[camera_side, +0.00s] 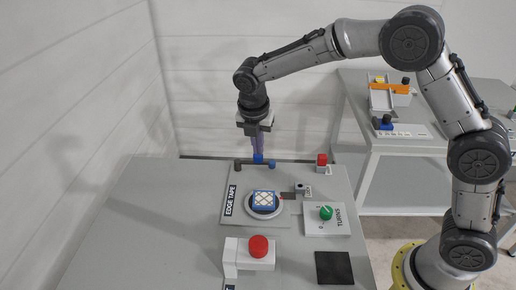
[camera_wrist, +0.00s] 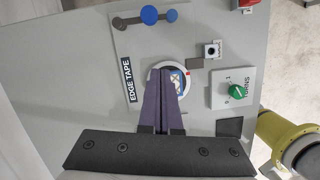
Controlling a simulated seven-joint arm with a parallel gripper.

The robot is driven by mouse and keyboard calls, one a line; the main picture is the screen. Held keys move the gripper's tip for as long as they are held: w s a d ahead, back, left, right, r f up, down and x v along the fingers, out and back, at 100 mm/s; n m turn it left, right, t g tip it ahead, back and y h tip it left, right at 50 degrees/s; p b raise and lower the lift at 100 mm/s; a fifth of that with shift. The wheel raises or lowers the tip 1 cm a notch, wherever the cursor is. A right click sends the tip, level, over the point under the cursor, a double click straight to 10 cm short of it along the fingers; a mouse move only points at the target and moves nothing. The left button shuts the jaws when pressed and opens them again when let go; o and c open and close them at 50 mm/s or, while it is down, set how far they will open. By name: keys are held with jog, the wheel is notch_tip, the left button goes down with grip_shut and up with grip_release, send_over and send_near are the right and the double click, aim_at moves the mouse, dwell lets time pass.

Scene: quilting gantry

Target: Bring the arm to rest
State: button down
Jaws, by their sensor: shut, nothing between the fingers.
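My gripper (camera_side: 259,150) hangs from the arm above the back of the grey work table, purple fingers pointing down. The fingers (camera_wrist: 166,72) are shut together with nothing between them. In the side view their tips line up with a blue ball knob (camera_side: 258,158); in the wrist view this knob (camera_wrist: 149,15) lies clear of them. The fingers hide part of the round white turntable (camera_wrist: 153,74), which carries a blue and cream patterned block (camera_side: 264,198). The block is partly hidden in the wrist view.
The table has an EDGE TAPE plate (camera_side: 231,208), a green TURNS dial (camera_side: 326,212), a large red button (camera_side: 258,246), a smaller red button (camera_side: 322,159) and a black square pad (camera_side: 334,268). A second table (camera_side: 400,146) stands behind right. The table's left side (camera_side: 130,235) is clear.

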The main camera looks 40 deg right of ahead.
jog(key=s+d+r+m+t, duration=0.1)
jog(key=s+d+r, duration=0.1)
jog(key=r, duration=0.4)
jog(key=s+d+r+m+t, duration=0.1)
jog(key=s+d+r, duration=0.1)
jog(key=r, duration=0.3)
jog(key=s+d+r+m+t+y, duration=0.1)
jog(key=s+d+r+m, duration=0.25)
jog(key=s+r, duration=0.4)
jog(key=s+f+m, duration=0.4)
jog(key=s+m, duration=0.5)
jog(key=s, duration=0.1)
jog(key=s+f+m+t+y, duration=0.1)
jog(key=s+f+m, duration=0.3)
jog(key=s+m, duration=0.6)
jog(key=shift+a, duration=0.15)
